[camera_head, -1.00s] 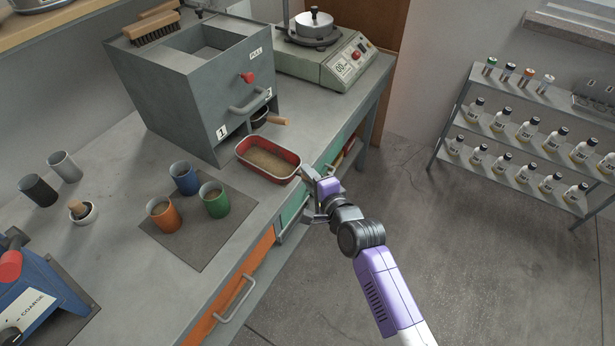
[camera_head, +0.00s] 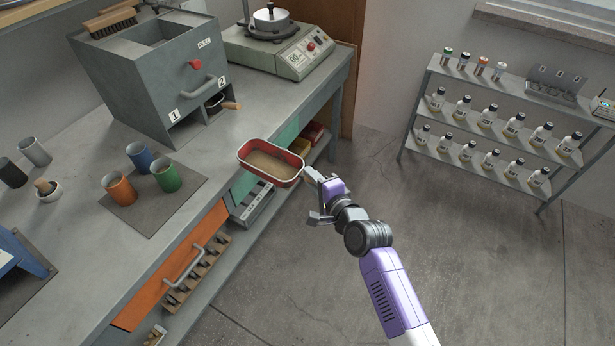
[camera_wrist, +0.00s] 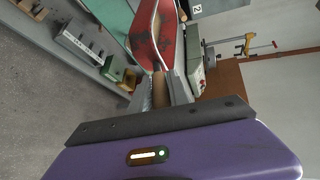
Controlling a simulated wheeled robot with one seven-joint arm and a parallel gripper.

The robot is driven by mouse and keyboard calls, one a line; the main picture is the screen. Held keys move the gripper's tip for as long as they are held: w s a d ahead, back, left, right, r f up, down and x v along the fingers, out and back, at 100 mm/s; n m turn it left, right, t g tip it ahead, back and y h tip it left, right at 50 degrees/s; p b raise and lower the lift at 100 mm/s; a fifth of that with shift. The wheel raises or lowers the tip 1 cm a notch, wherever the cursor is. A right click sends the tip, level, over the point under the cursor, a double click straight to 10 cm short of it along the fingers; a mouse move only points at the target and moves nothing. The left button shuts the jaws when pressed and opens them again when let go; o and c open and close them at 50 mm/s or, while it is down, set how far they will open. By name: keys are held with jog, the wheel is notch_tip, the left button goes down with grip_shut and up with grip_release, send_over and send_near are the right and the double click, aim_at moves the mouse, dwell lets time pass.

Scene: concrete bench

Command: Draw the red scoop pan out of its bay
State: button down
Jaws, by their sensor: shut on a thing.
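The red scoop pan (camera_head: 271,162) is a rectangular pan with a sandy brown layer inside. It is held out at the bench's front edge, clear of the grey box (camera_head: 150,75) with bays marked 1 and 2. My gripper (camera_head: 314,186) is shut on the pan's handle at its right end. In the wrist view the red pan (camera_wrist: 150,40) extends from the jaws, and its wooden handle (camera_wrist: 159,90) sits between the fingers. Bay 1 looks empty. A small dark pan with a wooden handle (camera_head: 230,105) sits in bay 2.
Orange, blue and green cups (camera_head: 166,176) stand on a dark mat on the bench (camera_head: 60,130). A sieve machine (camera_head: 275,45) stands behind. Below are an orange drawer and open shelves. A bottle rack (camera_head: 485,130) stands at right. The floor between is clear.

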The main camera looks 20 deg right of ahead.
jog(key=s+d+b, duration=0.1)
jog(key=s+d, duration=0.4)
jog(key=s, duration=0.2)
jog(key=shift+d+b, duration=0.2)
jog(key=shift+b, duration=0.2)
dwell(0.3)
jog(key=shift+r, duration=0.1)
